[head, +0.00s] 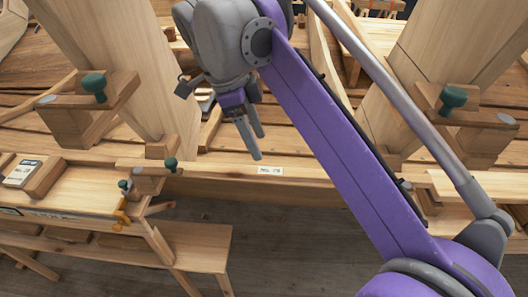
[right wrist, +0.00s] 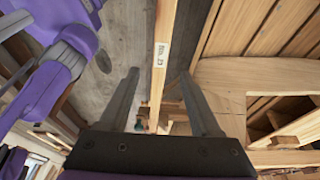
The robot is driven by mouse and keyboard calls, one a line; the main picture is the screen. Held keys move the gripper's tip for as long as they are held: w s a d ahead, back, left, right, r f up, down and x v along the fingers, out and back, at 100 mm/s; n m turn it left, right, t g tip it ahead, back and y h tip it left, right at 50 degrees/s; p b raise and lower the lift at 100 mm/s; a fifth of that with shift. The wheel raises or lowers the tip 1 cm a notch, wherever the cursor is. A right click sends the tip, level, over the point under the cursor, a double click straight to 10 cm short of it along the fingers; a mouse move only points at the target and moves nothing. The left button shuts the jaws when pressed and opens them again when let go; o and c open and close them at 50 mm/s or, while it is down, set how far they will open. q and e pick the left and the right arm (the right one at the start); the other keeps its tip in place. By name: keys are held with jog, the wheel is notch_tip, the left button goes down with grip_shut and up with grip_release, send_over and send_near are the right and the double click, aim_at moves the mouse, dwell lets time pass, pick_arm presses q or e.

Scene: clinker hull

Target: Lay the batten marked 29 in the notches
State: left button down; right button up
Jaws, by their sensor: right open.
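The batten (head: 320,177) is a long pale strip with a white label (head: 269,170) and runs left to right in front of the hull planks. The label also shows in the right wrist view (right wrist: 160,54), where it reads No. 29. My right gripper (head: 259,147) is open, just above and behind the batten near its label. In the right wrist view the batten (right wrist: 165,20) passes between the two spread fingers, and I see no contact. I cannot make out the notches. My left gripper is out of view.
Wooden clamps with green knobs stand at the left (head: 94,85) and right (head: 453,97), on wide upright boards. Smaller green-knobbed clamps (head: 170,165) sit near the batten's left part. A wooden bench (head: 70,200) is at lower left. Bare grey floor (head: 290,235) lies in front.

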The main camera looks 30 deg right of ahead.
jog(key=v, duration=0.3)
jog(key=shift+a+r, duration=0.1)
jog(key=shift+r, duration=0.2)
